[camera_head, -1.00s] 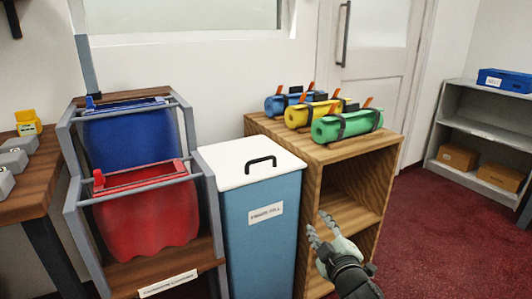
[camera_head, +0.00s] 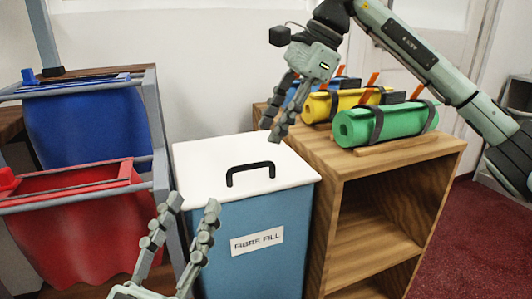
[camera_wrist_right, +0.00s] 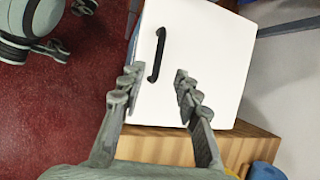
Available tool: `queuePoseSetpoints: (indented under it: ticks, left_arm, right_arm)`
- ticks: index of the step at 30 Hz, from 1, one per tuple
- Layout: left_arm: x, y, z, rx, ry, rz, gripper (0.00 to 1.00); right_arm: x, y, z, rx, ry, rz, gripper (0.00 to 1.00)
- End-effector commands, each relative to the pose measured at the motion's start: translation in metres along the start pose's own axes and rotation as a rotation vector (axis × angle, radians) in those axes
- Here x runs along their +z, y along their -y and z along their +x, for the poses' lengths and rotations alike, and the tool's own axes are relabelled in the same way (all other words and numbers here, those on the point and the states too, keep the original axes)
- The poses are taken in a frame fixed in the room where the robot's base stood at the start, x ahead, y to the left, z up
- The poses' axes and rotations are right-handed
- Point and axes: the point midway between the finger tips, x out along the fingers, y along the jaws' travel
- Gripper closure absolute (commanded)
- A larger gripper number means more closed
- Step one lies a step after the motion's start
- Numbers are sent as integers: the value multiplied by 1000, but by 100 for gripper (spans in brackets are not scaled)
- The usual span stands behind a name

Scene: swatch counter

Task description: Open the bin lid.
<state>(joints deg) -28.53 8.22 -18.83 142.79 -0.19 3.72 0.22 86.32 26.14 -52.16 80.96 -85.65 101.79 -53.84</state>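The bin (camera_head: 262,225) is a blue box with a flat white lid (camera_head: 205,160), which lies shut on top. A black bar handle (camera_head: 250,168) stands on the lid. My right gripper (camera_head: 271,130) comes in from the upper right and hangs above the lid's back part, open and empty. In the right wrist view its fingers (camera_wrist_right: 156,76) are spread over the white lid, with the black handle (camera_wrist_right: 157,55) showing between and beyond the tips. My left gripper (camera_head: 189,207) is open and empty, in front of the bin's left side.

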Motion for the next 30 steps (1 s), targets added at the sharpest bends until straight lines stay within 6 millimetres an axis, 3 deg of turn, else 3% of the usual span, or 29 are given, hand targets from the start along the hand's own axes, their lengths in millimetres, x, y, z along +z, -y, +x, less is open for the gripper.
queuePoseSetpoints:
  ticks: [4, 12, 18, 28, 30]
  left_arm:
    - [-7, 0, 0, 1, -35, -2, 60]
    - [-18, 2, -1, -2, -120, 4, 60]
    - [-25, 3, -2, -2, -163, 6, 60]
    - [-27, 3, -2, -2, -173, 7, 60]
    - [-27, 3, -2, -2, -173, 7, 60]
  right_arm:
    - [-8, -2, 4, 8, -40, -7, 68]
    - [-8, -3, 48, 9, -34, -5, 68]
    - [-8, -2, 68, 7, -32, -5, 68]
    - [-8, -2, 73, 5, -33, -4, 68]
    - [-8, -2, 73, 6, -32, -4, 75]
